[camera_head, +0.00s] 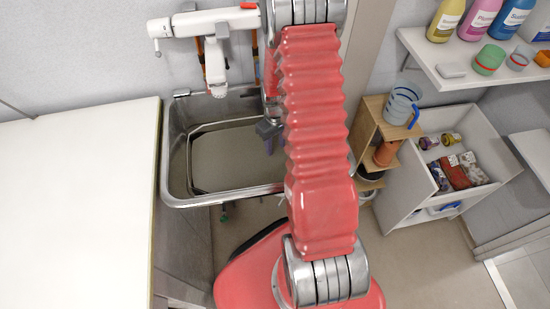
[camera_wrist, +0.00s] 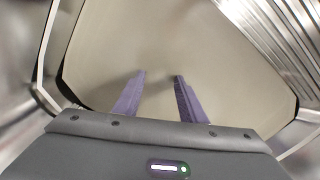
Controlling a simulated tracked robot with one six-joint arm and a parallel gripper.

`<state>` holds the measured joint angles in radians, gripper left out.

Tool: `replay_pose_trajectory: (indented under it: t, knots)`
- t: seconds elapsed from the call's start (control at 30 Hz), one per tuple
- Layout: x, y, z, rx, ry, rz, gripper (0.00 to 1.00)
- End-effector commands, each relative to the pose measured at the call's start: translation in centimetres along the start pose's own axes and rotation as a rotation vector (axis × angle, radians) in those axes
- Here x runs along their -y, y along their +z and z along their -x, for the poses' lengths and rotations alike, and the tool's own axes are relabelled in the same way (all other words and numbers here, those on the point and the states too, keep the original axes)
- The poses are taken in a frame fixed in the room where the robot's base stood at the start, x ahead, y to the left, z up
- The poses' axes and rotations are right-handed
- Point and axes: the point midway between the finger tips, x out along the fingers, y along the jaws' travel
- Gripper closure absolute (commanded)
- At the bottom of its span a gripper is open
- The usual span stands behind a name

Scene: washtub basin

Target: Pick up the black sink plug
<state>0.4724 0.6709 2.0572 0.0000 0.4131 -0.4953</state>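I cannot make out the black sink plug in either view. My gripper (camera_wrist: 160,76) has two purple fingers that stand apart, with nothing between them. In the wrist view they point toward a plain beige surface inside the metal basin. In the head view my gripper (camera_head: 268,138) is over the right part of the steel washtub basin (camera_head: 180,165), partly hidden by my red arm. The arm also hides the basin's right side.
A white tap (camera_head: 214,62) reaches over the back of the basin. A white worktop (camera_head: 75,205) lies to the left. A wooden shelf (camera_head: 368,125) with a jug (camera_head: 402,104) and a white open cabinet (camera_head: 405,200) stand to the right.

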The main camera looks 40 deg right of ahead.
Motion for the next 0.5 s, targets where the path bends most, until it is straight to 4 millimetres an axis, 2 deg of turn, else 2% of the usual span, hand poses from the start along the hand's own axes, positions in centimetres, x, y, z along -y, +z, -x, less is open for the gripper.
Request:
replay_pose_trajectory:
  t: [0.3,0.5]
  knots:
    - [0.1,0.2,-3.6,0.002,-0.001,0.0,0.62]
    - [0.1,0.2,-4.7,0.001,0.0,0.0,0.62]
